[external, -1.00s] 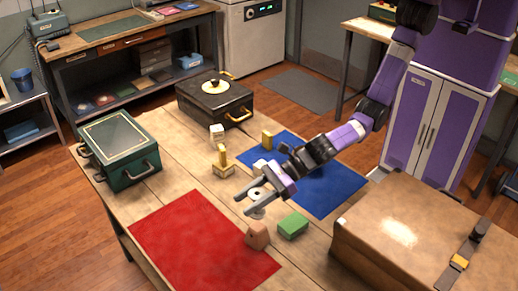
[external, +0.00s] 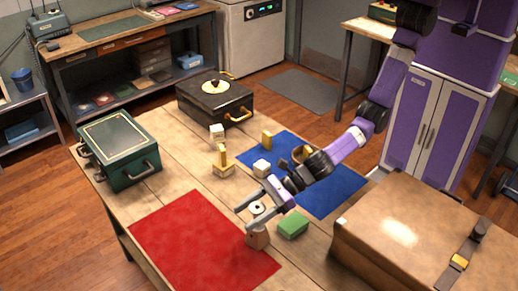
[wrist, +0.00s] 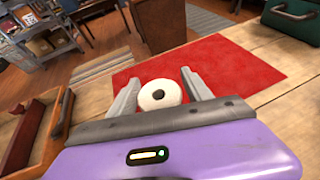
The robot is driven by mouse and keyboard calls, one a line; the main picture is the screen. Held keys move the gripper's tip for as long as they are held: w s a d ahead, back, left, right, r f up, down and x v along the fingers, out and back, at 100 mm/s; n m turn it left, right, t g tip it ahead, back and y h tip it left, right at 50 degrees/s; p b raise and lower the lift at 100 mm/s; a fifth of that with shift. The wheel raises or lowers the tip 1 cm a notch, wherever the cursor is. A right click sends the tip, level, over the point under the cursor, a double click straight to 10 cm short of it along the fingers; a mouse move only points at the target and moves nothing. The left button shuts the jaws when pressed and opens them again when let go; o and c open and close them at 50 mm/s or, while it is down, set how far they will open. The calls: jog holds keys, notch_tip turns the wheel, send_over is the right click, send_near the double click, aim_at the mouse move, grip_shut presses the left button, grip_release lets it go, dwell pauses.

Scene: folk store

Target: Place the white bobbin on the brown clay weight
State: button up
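The white bobbin (external: 258,208) is a small round spool with a dark centre hole. In the wrist view the bobbin (wrist: 160,95) sits between both fingers, with its hole facing the camera. My gripper (external: 255,207) is shut on it. The brown clay weight (external: 258,238) is a reddish-brown block at the right edge of the red cloth. The bobbin is directly above the weight in the external view; whether they touch is not clear. The weight is hidden in the wrist view.
A green block (external: 293,225) stands right of the weight. The red cloth (external: 195,245) lies bare to the left. A blue cloth (external: 335,190) holds a white block (external: 262,168). A brown suitcase (external: 400,235) fills the right side. A wooden piece (external: 222,165) stands behind.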

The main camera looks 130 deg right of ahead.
jog(key=shift+r, duration=0.1)
jog(key=shift+r, duration=0.1)
jog(key=shift+s+a+r, duration=0.1)
jog(key=shift+s+r, duration=0.05)
jog(key=shift+s, duration=0.2)
jog(key=p+v, duration=0.1)
jog(key=v, duration=1)
jog(key=shift+s, duration=0.1)
